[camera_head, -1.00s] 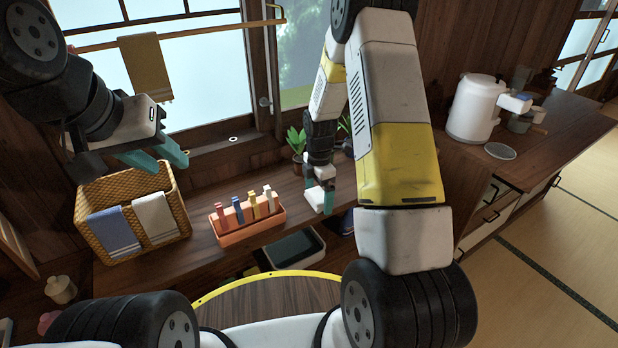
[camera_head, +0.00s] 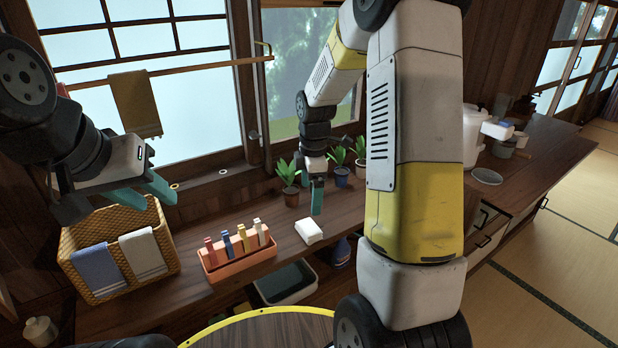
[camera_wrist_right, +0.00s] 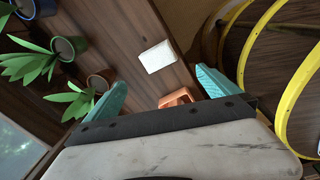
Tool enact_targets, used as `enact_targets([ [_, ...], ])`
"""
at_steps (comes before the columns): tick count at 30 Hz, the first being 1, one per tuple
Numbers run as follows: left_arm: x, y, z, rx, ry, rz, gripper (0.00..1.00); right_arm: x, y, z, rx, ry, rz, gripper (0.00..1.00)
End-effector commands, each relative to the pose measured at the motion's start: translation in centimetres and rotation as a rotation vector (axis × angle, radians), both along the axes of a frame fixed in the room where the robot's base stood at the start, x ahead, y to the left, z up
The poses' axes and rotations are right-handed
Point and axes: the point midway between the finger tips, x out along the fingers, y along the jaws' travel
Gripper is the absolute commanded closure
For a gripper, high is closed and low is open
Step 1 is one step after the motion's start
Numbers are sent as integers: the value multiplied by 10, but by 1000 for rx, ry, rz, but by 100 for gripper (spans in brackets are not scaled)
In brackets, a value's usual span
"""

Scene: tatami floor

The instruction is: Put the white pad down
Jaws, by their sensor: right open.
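The white pad (camera_head: 309,231) lies flat on the wooden counter (camera_head: 345,207), just right of the orange rack. It also shows in the right wrist view (camera_wrist_right: 157,56), resting on the wood by itself. My right gripper (camera_head: 314,196) is above and behind the pad, apart from it. In the right wrist view its teal fingers (camera_wrist_right: 160,95) are spread wide with nothing between them. My left gripper (camera_head: 150,190) hangs over the wicker basket at the left, its teal fingers apart and empty.
The orange rack (camera_head: 240,262) holds several coloured pegs. The wicker basket (camera_head: 155,215) has blue and white cloths over its front. Potted plants (camera_head: 289,180) stand behind the pad near the window. A grey tub (camera_head: 286,284) sits below the counter edge.

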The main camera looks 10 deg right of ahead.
Motion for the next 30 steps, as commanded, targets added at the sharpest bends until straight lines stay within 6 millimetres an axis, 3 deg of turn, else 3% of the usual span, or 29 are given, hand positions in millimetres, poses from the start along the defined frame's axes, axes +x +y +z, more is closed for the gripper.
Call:
enact_targets([
  [1, 0, 0, 0, 0, 0, 0, 64, -10, 1, 29, 19, -38, -94, 0],
  [6, 0, 0, 0, 0, 0, 0, 64, -58, 5, 101, 120, -125, -460, 0],
  [13, 0, 0, 0, 0, 0, 0, 64, -136, 13, 167, 316, -203, -933, 0],
  [18, 0, 0, 0, 0, 0, 0, 64, -189, 18, 189, 472, -220, -1226, 0],
  [21, 0, 0, 0, 0, 0, 0, 64, -209, 21, 193, 542, -214, -1344, 0],
  [25, 0, 0, 0, 0, 0, 0, 64, -223, 23, 195, 593, -206, -1427, 0],
  [30, 0, 0, 0, 0, 0, 0, 64, -226, 23, 195, 605, -201, -1451, 0],
])
